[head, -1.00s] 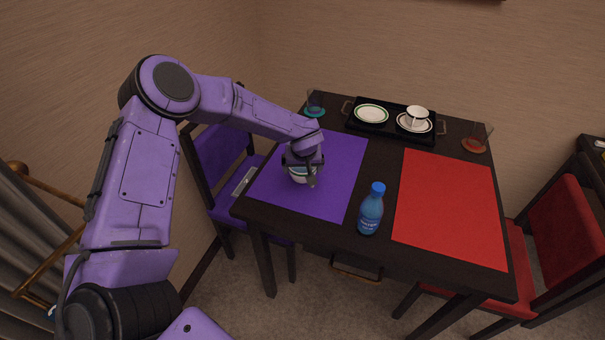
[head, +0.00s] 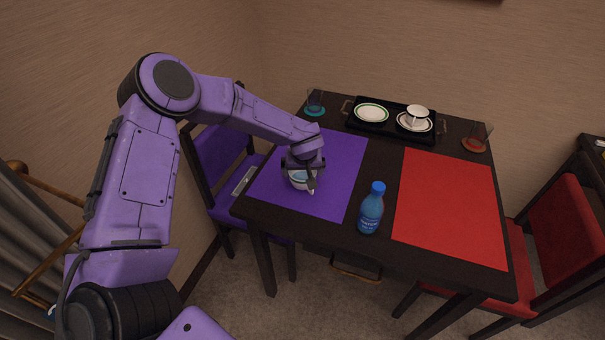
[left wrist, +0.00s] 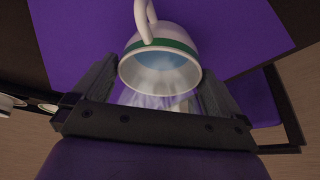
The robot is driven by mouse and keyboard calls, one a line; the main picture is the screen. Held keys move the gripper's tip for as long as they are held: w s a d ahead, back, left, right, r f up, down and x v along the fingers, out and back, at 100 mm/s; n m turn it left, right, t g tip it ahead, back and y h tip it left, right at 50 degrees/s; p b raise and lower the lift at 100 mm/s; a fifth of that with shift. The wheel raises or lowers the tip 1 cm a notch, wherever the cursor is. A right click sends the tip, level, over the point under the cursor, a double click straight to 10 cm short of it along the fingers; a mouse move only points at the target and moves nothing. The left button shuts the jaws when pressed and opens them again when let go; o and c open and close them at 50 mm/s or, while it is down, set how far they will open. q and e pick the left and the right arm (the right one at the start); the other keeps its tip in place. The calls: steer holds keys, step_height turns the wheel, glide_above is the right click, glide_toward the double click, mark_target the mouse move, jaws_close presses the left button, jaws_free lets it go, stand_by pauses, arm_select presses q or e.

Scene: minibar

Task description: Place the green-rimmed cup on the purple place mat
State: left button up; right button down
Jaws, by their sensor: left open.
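The white cup with a green band (left wrist: 160,50) is at the purple place mat (head: 325,165), over its near left part. In the left wrist view its mouth faces the camera and its handle points to the top. My left gripper (head: 303,182) is open, with a finger on each side of the cup. In the head view the gripper hides part of the cup (head: 299,181). Whether the fingers still touch the cup is unclear. The cup's base is hidden, so its contact with the mat cannot be seen. My right gripper is not in view.
A blue bottle (head: 371,208) stands between the purple mat and the red mat (head: 450,207). A black tray (head: 392,127) at the back holds a green-rimmed plate (head: 371,113) and another cup (head: 416,115) on a saucer. Glasses stand on coasters at the back corners.

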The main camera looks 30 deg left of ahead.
arm_select(q)
steer(key=v, duration=0.9)
steer(key=shift+d+r, duration=0.1)
steer(key=shift+r, duration=0.05)
